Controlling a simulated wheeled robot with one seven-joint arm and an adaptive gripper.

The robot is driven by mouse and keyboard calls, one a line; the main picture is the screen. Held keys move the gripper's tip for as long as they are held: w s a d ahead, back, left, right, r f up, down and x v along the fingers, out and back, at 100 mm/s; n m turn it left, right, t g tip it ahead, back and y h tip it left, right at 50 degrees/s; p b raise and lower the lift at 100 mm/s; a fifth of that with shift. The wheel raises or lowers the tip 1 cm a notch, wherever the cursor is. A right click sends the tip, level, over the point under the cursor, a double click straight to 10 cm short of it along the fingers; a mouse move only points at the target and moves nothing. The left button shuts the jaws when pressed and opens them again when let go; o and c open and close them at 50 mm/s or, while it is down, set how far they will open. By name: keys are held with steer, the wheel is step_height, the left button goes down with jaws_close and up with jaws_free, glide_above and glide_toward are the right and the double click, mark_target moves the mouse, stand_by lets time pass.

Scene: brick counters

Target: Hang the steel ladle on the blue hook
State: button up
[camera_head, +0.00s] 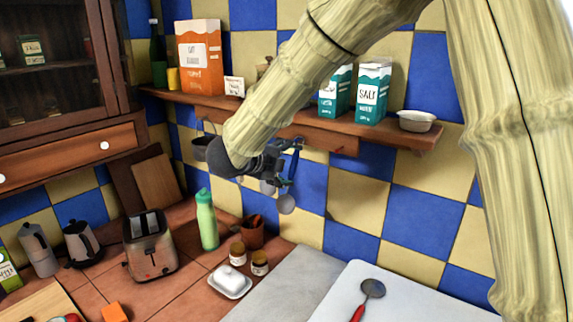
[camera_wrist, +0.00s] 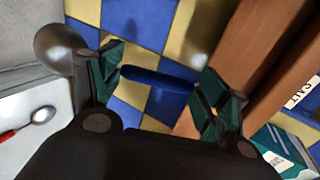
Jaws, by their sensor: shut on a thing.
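My gripper (camera_head: 290,163) is at the wall below the shelf. It is shut on what looks like the steel ladle. In the wrist view a blue bar, apparently its handle (camera_wrist: 158,79), spans between my gripper's fingers (camera_wrist: 160,85), and a round steel bowl (camera_wrist: 62,48) shows beyond the left finger. In the head view a steel bowl (camera_head: 287,204) hangs below my fingers. I cannot make out the blue hook apart from the blue handle; it may be hidden by my gripper.
The wooden shelf (camera_head: 425,134) carries cartons, a salt box (camera_head: 372,90) and a white bowl (camera_head: 416,121). A red-handled ladle (camera_head: 372,289) lies on the white board at right. A green bottle (camera_head: 206,220), toaster (camera_head: 150,245) and jars stand on the counter below.

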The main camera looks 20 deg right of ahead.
steer(key=o, duration=1.2)
steer(key=shift+a, duration=0.1)
